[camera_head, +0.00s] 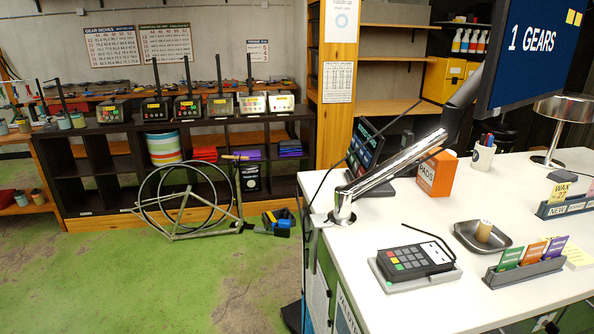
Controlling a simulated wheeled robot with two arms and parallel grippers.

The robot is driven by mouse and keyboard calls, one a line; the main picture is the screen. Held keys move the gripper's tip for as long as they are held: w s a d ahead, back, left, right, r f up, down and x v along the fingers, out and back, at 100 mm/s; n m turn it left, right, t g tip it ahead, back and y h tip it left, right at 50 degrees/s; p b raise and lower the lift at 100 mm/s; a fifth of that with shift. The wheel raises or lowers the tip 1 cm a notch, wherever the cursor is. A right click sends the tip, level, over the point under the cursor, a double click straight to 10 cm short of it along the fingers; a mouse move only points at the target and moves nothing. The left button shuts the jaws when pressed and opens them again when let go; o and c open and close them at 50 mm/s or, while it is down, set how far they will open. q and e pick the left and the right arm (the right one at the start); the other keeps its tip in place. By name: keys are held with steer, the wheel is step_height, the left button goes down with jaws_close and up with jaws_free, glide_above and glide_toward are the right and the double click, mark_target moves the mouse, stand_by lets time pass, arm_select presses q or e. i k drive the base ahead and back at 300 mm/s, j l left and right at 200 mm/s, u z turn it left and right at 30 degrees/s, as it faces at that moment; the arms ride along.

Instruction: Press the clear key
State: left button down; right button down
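A dark keypad terminal (433,252) sits in a grey cradle (425,283) on the white counter, right of centre. Key labels are too small to read, so I cannot tell which key is marked clear. A dark cable loops behind the terminal. Neither of my grippers is in view.
A chrome arm (390,170) rises from the counter's left edge to a large screen (530,50) reading "1 GEARS". A metal tray (466,236) with a spool and a card holder (524,271) stand right of the terminal.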

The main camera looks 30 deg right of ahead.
mark_target(361, 172)
steer(key=i+j+z, duration=0.1)
steer(key=i, duration=0.25)
steer(key=i+j+z, duration=0.1)
steer(key=i, duration=0.3)
steer(key=i+z, duration=0.2)
steer(key=z, duration=0.2)
steer(key=i+z, duration=0.2)
steer(key=z, duration=0.2)
